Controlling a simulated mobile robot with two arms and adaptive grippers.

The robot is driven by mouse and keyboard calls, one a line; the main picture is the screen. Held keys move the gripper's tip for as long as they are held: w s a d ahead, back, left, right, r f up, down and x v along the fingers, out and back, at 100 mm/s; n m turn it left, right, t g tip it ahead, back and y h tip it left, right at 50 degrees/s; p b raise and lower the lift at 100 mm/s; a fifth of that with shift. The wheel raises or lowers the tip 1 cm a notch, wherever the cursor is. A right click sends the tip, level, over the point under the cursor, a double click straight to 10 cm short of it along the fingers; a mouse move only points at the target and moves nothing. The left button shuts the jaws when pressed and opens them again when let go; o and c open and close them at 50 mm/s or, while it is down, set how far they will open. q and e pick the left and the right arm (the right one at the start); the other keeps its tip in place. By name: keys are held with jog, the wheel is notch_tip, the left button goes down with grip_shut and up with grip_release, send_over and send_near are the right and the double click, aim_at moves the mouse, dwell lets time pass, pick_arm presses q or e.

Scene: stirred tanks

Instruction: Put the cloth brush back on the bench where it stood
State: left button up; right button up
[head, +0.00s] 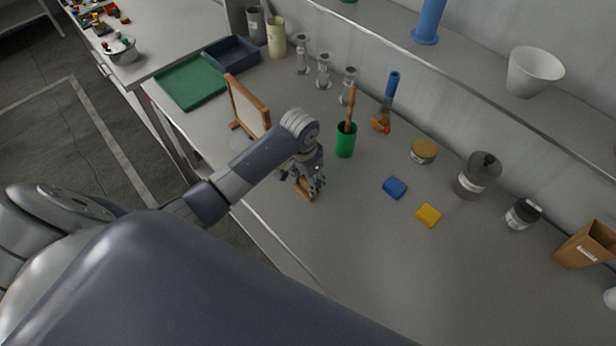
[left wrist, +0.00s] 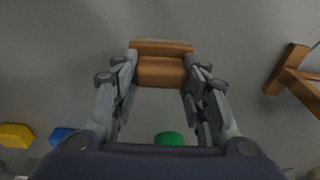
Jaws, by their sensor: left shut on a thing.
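The cloth brush (left wrist: 160,70) is a brown wooden block held between the fingers of my left gripper (head: 313,184). In the head view only a bit of brown brush (head: 307,194) shows under the fingers, low over the grey bench (head: 350,240) near its front edge. I cannot tell whether it touches the bench top. The fingers hide most of it. My right gripper is not in view.
A green cup (head: 346,141) with a wooden handle stands just right of the gripper. A wooden frame (head: 249,108) stands to the left. Blue (head: 395,187) and yellow (head: 428,215) blocks lie to the right. The front bench to the right is clear.

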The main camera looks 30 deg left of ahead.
aim_at(305, 183)
pick_arm(q)
jog(key=o, duration=1.2)
jog(key=shift+o, duration=0.6)
jog(key=shift+r, duration=0.4)
notch_tip(305, 183, up, 11)
jog(key=s+b, duration=0.1)
jog(key=b, duration=0.2)
jog(key=shift+s+a, duration=0.15)
